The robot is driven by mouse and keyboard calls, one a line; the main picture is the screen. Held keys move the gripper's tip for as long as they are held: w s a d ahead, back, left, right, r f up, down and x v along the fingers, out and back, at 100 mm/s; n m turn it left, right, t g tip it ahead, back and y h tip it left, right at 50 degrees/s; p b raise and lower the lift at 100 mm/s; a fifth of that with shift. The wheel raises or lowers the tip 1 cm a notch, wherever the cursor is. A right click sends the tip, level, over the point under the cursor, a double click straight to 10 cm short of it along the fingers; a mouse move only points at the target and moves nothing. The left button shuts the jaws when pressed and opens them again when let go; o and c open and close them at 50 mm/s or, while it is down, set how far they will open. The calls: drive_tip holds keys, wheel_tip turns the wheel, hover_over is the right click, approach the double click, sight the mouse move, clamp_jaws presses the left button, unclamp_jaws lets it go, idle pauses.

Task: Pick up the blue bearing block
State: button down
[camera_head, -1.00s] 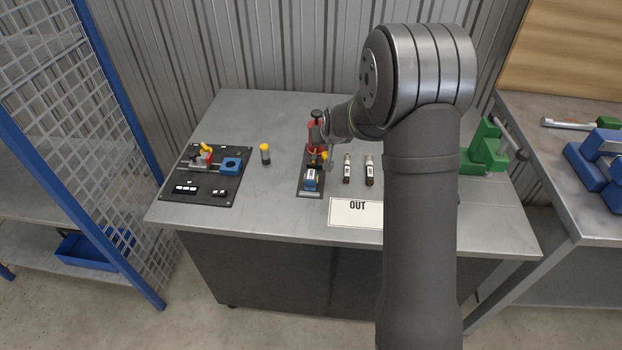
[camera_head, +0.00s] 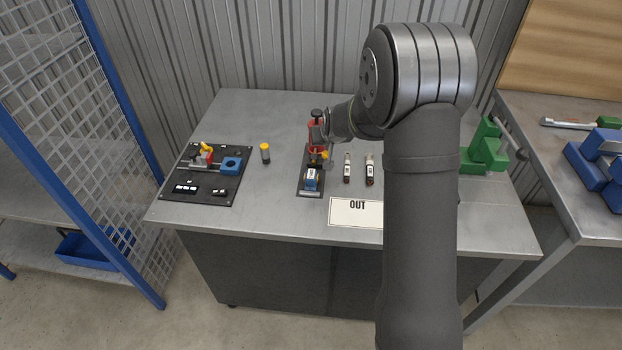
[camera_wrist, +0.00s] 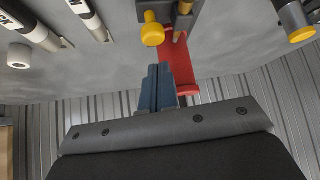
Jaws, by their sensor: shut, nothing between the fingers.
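A blue bearing block (camera_head: 311,179) with a white label sits on the near part of a narrow dark plate (camera_head: 303,191) at mid-bench. A clamp (camera_head: 316,148) with red and yellow parts stands behind it. My gripper (camera_head: 321,132) is beside the clamp's upper part, above and behind the block. In the wrist view my shut fingers (camera_wrist: 157,88) are empty, close to the red clamp part (camera_wrist: 178,64); I cannot tell whether they touch. A yellow knob (camera_wrist: 152,34) is beyond them. I cannot make out the block in the wrist view. Another blue block (camera_head: 231,165) sits on the left board.
The black board (camera_head: 221,190) lies left. A yellow-topped cylinder (camera_head: 265,153) stands between board and plate. Two labelled cylinders (camera_head: 347,168) (camera_head: 370,170) stand right of the plate. An OUT card (camera_head: 350,212) lies in front. A green fixture (camera_head: 486,148) is at right.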

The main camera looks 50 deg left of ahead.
drive_tip(key=c, duration=2.1)
unclamp_jaws()
drive_tip(key=o, duration=1.1)
drive_tip(key=shift+o, duration=0.2)
drive_tip(key=s+d+r+m+g+h, duration=0.1)
drive_tip(key=s+r+g+h, duration=0.15)
drive_tip(key=s+r, duration=0.25)
drive_tip(key=m+h, duration=0.2)
drive_tip(key=h, duration=0.1)
approach(311, 174)
drive_tip(key=shift+g, duration=0.25)
drive_tip(key=f, duration=0.1)
drive_tip(key=w+f, duration=0.1)
drive_tip(key=f, duration=0.3)
drive_tip(key=shift+w+a+f, duration=0.1)
drive_tip(key=shift+w+a, duration=0.1)
drive_tip(key=shift+w, duration=0.05)
drive_tip(key=shift+a+f, duration=0.2)
drive_tip(key=shift+f, duration=1.1)
drive_tip(key=shift+a+f, duration=0.2)
drive_tip(key=shift+f, duration=1.1)
